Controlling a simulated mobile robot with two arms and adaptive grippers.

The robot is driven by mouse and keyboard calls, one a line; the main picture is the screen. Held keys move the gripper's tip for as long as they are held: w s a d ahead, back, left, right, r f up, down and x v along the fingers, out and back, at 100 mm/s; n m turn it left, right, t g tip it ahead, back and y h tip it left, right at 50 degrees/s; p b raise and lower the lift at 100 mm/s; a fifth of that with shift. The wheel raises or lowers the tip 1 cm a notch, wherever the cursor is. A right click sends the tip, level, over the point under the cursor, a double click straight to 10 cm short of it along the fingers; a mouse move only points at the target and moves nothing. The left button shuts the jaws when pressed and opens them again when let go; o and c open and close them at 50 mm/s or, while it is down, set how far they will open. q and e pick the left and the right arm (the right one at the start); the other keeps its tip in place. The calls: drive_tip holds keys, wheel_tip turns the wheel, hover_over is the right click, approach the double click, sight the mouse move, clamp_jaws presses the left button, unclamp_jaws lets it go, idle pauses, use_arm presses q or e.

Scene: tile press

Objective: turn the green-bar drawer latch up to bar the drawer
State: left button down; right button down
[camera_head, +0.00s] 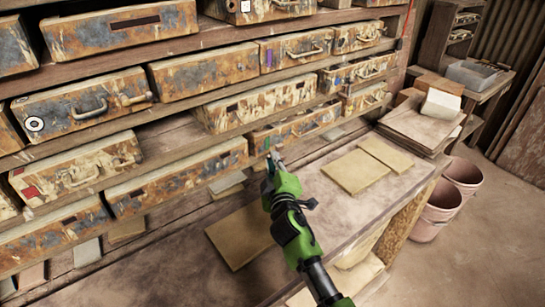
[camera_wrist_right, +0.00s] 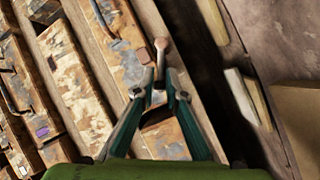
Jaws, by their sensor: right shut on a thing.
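The green-bar drawer (camera_head: 306,124) is a rusty, paint-worn drawer in the lowest row of the rack, and its small green bar (camera_head: 267,143) shows at its left end. My right gripper (camera_head: 274,160) is at that drawer's lower left front. In the right wrist view my right gripper (camera_wrist_right: 158,94) is shut on the drawer latch (camera_wrist_right: 161,50), a small brownish lever with a rounded end that sticks out beyond the fingertips. In the head view the gripper hides most of the latch, so its exact angle is hard to tell. My left gripper is not in view.
Other worn drawers with handles fill the rack around it. Below is a dusty bench (camera_head: 330,215) with flat tan tiles (camera_head: 355,171). Pink buckets (camera_head: 437,208) stand on the floor at right. The space in front of the drawer is open.

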drive_tip(key=m+p, duration=0.1)
drive_tip(key=p, duration=0.1)
drive_tip(key=r+m+g+p, duration=0.1)
drive_tip(key=p, duration=0.2)
drive_tip(key=d+r+m+g+p, duration=0.1)
drive_tip(key=p, duration=0.1)
drive_tip(key=shift+w+r+y+p, duration=0.15)
drive_tip(key=shift+w+y+p, duration=0.2)
drive_tip(key=shift+y, duration=0.05)
drive_tip(key=shift+w+d+m+g+p, duration=0.25)
drive_tip(key=shift+m+p, duration=0.25)
drive_tip(key=shift+p, duration=0.35)
drive_tip(key=shift+s, duration=0.1)
drive_tip(key=c, duration=2.2)
unclamp_jaws()
drive_tip(key=v, duration=1.2)
drive_tip(key=shift+d, duration=0.1)
